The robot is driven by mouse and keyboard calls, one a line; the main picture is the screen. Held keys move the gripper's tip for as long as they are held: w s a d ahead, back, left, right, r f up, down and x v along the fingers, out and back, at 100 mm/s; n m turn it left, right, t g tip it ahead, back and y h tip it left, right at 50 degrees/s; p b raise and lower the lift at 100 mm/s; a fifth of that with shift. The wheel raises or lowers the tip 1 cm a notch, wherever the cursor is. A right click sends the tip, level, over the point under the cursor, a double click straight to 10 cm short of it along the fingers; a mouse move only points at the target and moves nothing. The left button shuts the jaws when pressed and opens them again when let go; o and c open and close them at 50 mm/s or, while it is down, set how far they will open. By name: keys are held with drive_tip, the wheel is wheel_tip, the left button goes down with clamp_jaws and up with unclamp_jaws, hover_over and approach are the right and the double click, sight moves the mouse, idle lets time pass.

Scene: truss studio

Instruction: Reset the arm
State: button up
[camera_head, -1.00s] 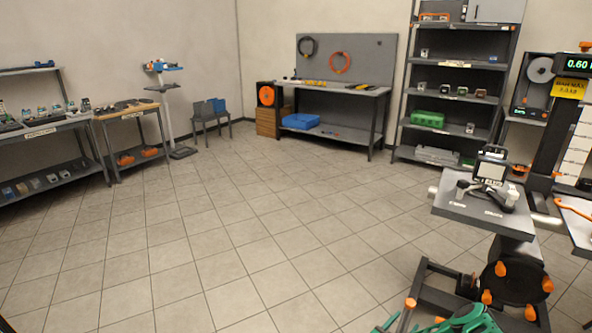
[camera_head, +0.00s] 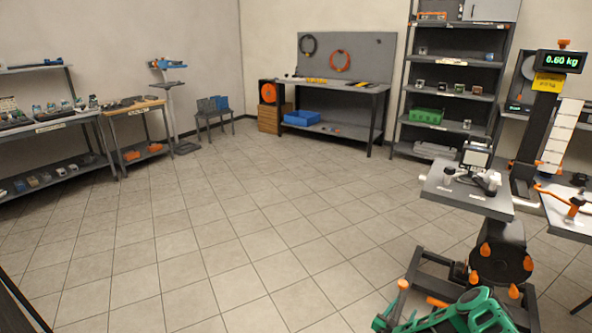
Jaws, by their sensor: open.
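Neither my arm nor my gripper can be made out in this view. No object of the task can be picked out apart from the arm. The open tiled floor (camera_head: 230,240) fills the middle of the picture.
At right stand a grey-topped stand (camera_head: 455,200) with orange knobs and a post with a 0.60 kg display (camera_head: 559,62). A green and black object (camera_head: 465,312) is at the bottom right. A workbench (camera_head: 350,88), tall shelves (camera_head: 452,97) and left tables (camera_head: 50,128) line the walls.

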drive_tip(key=w+a+r+n+y, duration=0.2)
drive_tip(key=w+r+n+y, duration=0.6)
drive_tip(key=w+r, duration=0.65)
drive_tip(key=s+d+r+g+y, duration=0.15)
drive_tip(key=s+r, duration=0.25)
drive_tip(key=r, duration=0.5)
drive_tip(key=s+d+r+g, duration=0.2)
drive_tip(key=s+r, duration=0.3)
drive_tip(key=r, duration=0.4)
drive_tip(key=s+d+r+m+g, duration=0.1)
drive_tip(key=s+d+r+g, duration=0.15)
drive_tip(key=s+r, duration=0.75)
drive_tip(key=s+d+r+m+g, duration=0.1)
drive_tip(key=s+r+g, duration=0.35)
drive_tip(key=s, duration=1.05)
drive_tip(key=s+a+r+m+y, duration=0.1)
drive_tip(key=s+a+r, duration=0.1)
drive_tip(key=s, duration=0.7)
drive_tip(key=s+a+r+m+g, duration=0.1)
drive_tip(key=s+a+r, duration=0.1)
drive_tip(key=s, duration=0.7)
drive_tip(key=s+a+r+m+g+y, duration=0.1)
drive_tip(key=s+a+r, duration=0.2)
drive_tip(key=s, duration=0.6)
drive_tip(key=shift+s+r+m+y, duration=0.2)
drive_tip(key=shift+s+m+y, duration=0.1)
drive_tip(key=shift+y, duration=0.05)
